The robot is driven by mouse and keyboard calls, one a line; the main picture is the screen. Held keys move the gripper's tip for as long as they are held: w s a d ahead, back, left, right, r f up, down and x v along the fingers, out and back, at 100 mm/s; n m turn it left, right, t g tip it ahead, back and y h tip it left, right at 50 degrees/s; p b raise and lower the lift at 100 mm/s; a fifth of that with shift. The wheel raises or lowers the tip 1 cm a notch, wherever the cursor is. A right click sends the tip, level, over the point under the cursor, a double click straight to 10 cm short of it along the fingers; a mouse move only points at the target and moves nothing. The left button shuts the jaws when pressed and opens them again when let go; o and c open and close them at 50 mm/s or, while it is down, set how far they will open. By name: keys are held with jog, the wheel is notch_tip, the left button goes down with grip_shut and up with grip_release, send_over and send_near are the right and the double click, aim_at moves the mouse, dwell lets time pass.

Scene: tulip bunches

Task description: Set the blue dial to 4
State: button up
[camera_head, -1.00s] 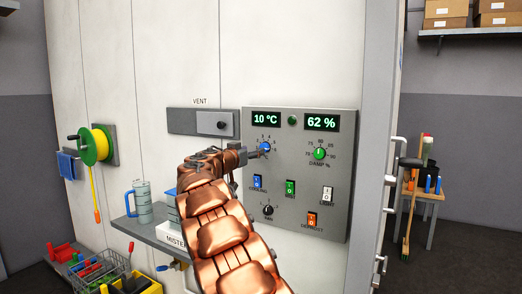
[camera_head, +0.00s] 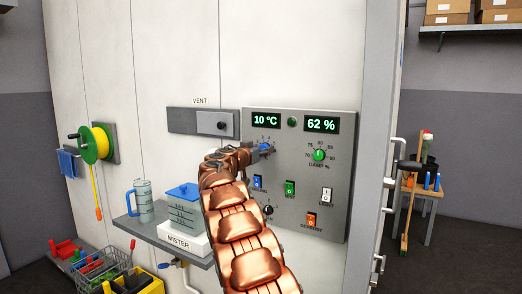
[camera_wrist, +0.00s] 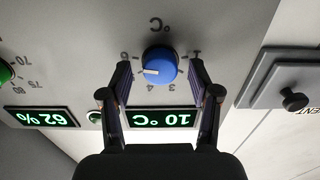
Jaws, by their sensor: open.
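The blue dial (camera_wrist: 161,66) is on the grey control panel (camera_head: 334,205), under the 10 °C display (camera_head: 265,121). In the upside-down wrist view, its white mark points left and slightly down, between the 4 and the 6, near where the 5 would be; my left finger hides that label. The 3 and 4 show below the dial. In the head view the dial (camera_head: 265,146) is partly covered by my gripper (camera_head: 268,152). In the wrist view my gripper (camera_wrist: 160,68) is open, with one finger on each side of the dial. I cannot tell whether they touch it.
The green damp dial (camera_head: 319,155) is to the right, under the 62 % display (camera_head: 321,124). A blue switch (camera_head: 257,182), green switch (camera_head: 290,188) and black dial (camera_head: 268,210) are below. The vent slider (camera_head: 222,125) is at left. A shelf (camera_head: 140,228) holds a jug and mister.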

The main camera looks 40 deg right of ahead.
jog(key=shift+c, duration=0.3)
jog(key=c, duration=1.1)
jog(key=n, duration=1.5)
jog(key=shift+n, duration=0.3)
jog(key=shift+f, duration=0.1)
